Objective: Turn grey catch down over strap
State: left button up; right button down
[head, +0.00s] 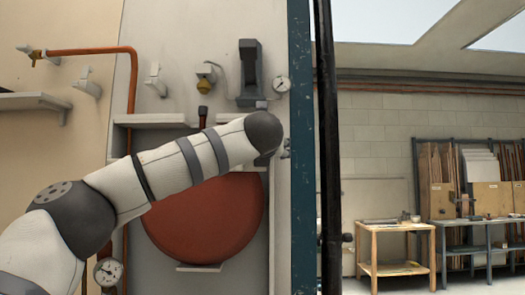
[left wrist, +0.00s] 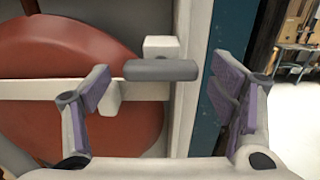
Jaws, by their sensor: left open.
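The grey catch (left wrist: 160,70) is a short rounded bar lying horizontally in the left wrist view, just in front of and below a white block (left wrist: 160,47). The white strap (left wrist: 40,89) runs level across the red round vessel (left wrist: 60,50) and passes just below the catch. A small white lug (left wrist: 109,98) stands out from the strap. My left gripper (left wrist: 160,82) is open, with one purple-padded finger to each side of the catch and nothing held between them. In the head view my left arm hides the strap and catch. My right gripper is in neither view.
A dark blue post (head: 301,150) stands close to the right of the vessel. Copper pipe (head: 90,51), a pressure gauge (head: 281,84) and a dark bracket (head: 250,72) are on the panel. A wooden workbench (head: 395,230) stands far right, with open floor before it.

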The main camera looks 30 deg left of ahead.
pick_arm(q)
jog(key=shift+w+a, duration=0.15)
jog(key=shift+w, duration=0.05)
jog(key=shift+c, duration=0.5)
jog(key=c, duration=1.1)
jog(key=shift+o, duration=0.2)
jog(key=shift+r+m, duration=0.1)
jog(key=shift+m, duration=8.9)
jog(key=o, duration=1.2)
jog(key=shift+c, duration=0.2)
